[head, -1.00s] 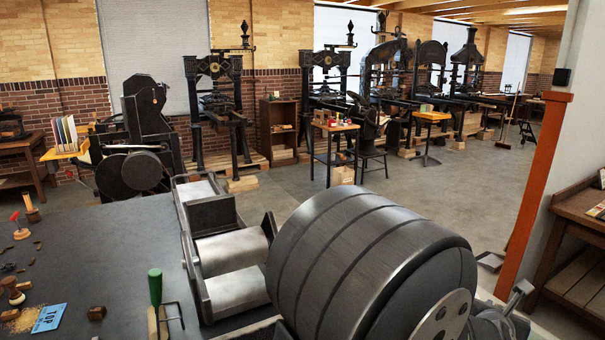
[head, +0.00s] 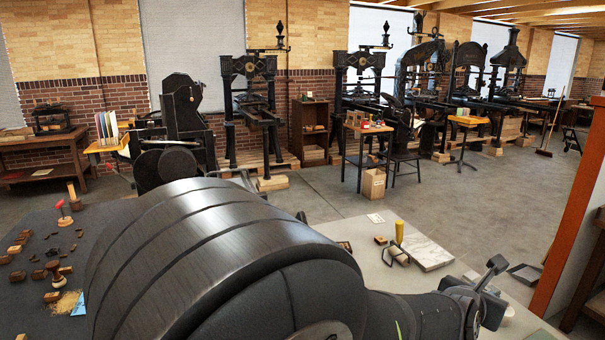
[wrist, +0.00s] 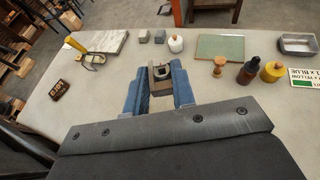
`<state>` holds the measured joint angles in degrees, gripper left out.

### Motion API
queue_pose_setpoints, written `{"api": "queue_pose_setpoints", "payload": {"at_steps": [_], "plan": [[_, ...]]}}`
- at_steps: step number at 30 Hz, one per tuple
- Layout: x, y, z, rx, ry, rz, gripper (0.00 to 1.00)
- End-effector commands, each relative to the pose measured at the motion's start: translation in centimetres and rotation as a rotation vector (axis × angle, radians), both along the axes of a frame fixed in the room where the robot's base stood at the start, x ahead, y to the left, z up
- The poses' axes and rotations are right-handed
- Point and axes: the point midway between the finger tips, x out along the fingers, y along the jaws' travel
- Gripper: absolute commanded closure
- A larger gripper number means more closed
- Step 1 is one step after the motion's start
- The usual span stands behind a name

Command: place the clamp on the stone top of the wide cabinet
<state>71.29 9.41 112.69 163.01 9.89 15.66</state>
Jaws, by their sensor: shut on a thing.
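My gripper (wrist: 160,84) has blue fingers and is shut on a small brownish-grey block-like thing with a dark opening, which I take to be the clamp (wrist: 161,73). Its lower part is hidden between the fingers. The fingers and clamp are over the pale stone top (wrist: 118,100) of the wide cabinet; whether the clamp touches it I cannot tell. In the head view the stone top (head: 376,272) shows behind my arm. The clamp cannot be made out there.
Bare stone lies left of my gripper.

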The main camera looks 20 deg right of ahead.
Motion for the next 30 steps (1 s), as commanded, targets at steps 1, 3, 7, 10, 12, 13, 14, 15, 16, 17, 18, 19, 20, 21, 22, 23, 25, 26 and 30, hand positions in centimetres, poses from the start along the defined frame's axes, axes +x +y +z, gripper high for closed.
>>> {"api": "queue_pose_setpoints", "payload": {"at_steps": [1,3,7,10,12,13,14,15,16,17,18,19,20,21,22,23,25,26,30], "plan": [[2.4,1.0,0.0,-0.001,0.0,0.047,1.0],[5.1,2.3,0.0,0.0,-0.001,0.1,1.0],[9.9,5.1,0.0,0.0,-0.001,0.201,1.0],[13.3,7.5,0.1,0.0,-0.001,0.278,1.0],[15.5,9.3,0.1,0.0,-0.002,0.329,1.0],[16.3,10.0,0.1,0.0,-0.001,0.349,1.0],[17.1,10.7,0.1,0.0,-0.002,0.369,1.0],[18.1,11.6,0.1,0.0,-0.001,0.393,1.0],[18.7,12.3,0.1,0.001,-0.001,0.409,1.0],[19.3,12.9,0.1,0.001,-0.001,0.425,1.0],[20.0,13.6,0.1,0.001,-0.002,0.442,1.0],[20.4,14.0,0.1,0.001,-0.002,0.454,1.0],[20.8,14.4,0.1,0.001,-0.002,0.464,1.0],[21.2,14.9,0.1,0.001,-0.002,0.476,1.0],[21.4,15.2,0.1,0.001,-0.002,0.482,1.0],[21.6,15.4,0.1,0.001,-0.002,0.487,1.0],[21.9,15.8,0.1,0.001,-0.001,0.495,1.0],[22.0,15.8,0.1,0.001,-0.002,0.497,1.0],[22.0,15.9,0.1,0.001,-0.002,0.499,1.0]]}}
